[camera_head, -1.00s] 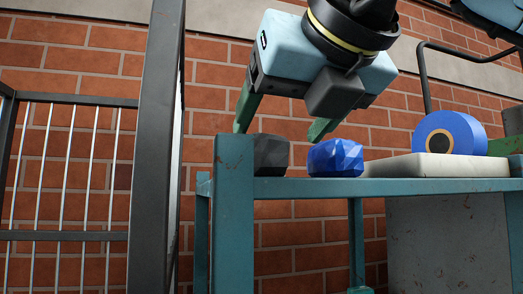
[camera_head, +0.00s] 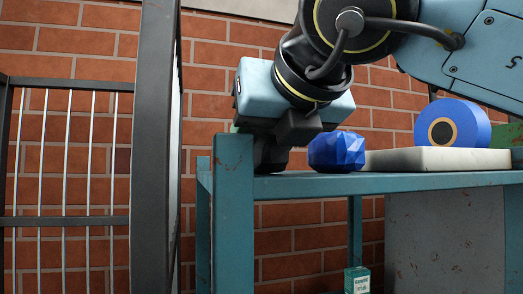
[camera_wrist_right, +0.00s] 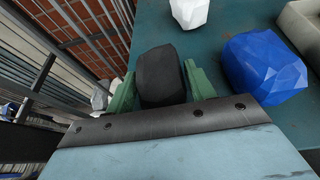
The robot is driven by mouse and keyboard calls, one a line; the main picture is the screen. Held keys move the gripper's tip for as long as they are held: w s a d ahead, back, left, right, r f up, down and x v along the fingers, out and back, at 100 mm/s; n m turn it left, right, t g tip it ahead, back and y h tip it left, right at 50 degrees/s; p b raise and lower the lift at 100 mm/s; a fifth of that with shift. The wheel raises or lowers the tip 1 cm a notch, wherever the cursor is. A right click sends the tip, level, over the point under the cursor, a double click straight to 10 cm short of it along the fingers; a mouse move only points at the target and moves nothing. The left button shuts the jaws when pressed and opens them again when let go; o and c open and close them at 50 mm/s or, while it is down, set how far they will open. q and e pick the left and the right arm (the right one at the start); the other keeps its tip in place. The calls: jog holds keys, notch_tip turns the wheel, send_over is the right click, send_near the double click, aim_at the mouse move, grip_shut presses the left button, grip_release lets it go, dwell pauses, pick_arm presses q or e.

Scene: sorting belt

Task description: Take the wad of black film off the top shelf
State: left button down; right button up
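The wad of black film (camera_wrist_right: 161,76) is a dark faceted lump on the teal top shelf (camera_head: 390,184). In the head view the wad (camera_head: 268,156) sits behind the shelf's corner post, partly covered by my right gripper. My right gripper (camera_wrist_right: 159,68) is lowered over it, with one green finger close along each side of the wad. The fingers look open around it, with narrow gaps; firm contact does not show. In the head view the fingers are mostly hidden. My left gripper is in neither view.
A blue faceted lump (camera_head: 336,151) stands right beside the wad. A pale slab (camera_head: 437,160) and a blue roll (camera_head: 452,124) are further right. A white lump (camera_wrist_right: 190,12) shows in the wrist view. A dark upright post (camera_head: 154,150) and barred fence stand left.

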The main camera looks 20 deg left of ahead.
jog(key=c, duration=0.5)
jog(key=shift+r, duration=0.15)
